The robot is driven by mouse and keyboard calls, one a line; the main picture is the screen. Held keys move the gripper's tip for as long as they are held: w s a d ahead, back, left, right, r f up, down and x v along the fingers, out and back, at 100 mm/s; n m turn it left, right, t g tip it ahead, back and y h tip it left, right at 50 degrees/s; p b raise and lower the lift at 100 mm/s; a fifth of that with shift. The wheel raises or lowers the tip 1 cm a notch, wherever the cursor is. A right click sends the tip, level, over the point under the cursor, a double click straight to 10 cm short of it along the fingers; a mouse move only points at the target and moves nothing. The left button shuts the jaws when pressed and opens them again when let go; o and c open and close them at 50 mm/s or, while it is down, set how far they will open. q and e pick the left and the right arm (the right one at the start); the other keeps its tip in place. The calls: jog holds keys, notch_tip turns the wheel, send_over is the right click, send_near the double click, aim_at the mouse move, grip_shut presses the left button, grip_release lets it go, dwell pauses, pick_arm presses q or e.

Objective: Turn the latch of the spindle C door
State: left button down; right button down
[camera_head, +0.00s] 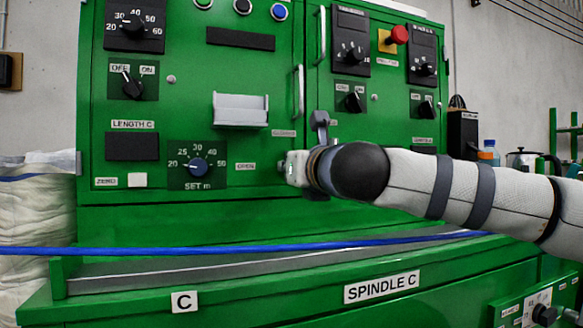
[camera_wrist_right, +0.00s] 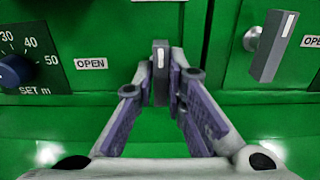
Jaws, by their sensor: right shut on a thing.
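A dark grey latch (camera_wrist_right: 160,58) with a white mark stands upright on the green door, to the right of an OPEN label (camera_wrist_right: 91,63). My right gripper (camera_wrist_right: 161,85) is shut on this latch, one finger on each side. In the head view my right gripper (camera_head: 294,168) is at the green panel, right of the OPEN label (camera_head: 245,166), and hides most of the held latch. My left gripper is not in view.
A SPINDLE C label (camera_head: 382,285) is on the lower green housing. A blue cable (camera_head: 180,250) runs across in front, below my right arm. Metal door handles (camera_head: 299,92) stick out above the gripper. A SET m dial (camera_head: 196,166) is to the left.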

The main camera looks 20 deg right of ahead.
jog(key=c, duration=1.7)
grip_release()
jog(key=shift+d+r, duration=0.15)
jog(key=shift+r, duration=0.1)
jog(key=shift+o, duration=0.2)
jog(key=shift+w+f, duration=0.1)
jog(key=shift+f, duration=0.05)
jog(key=s, duration=1.2)
jog(key=shift+d, duration=0.15)
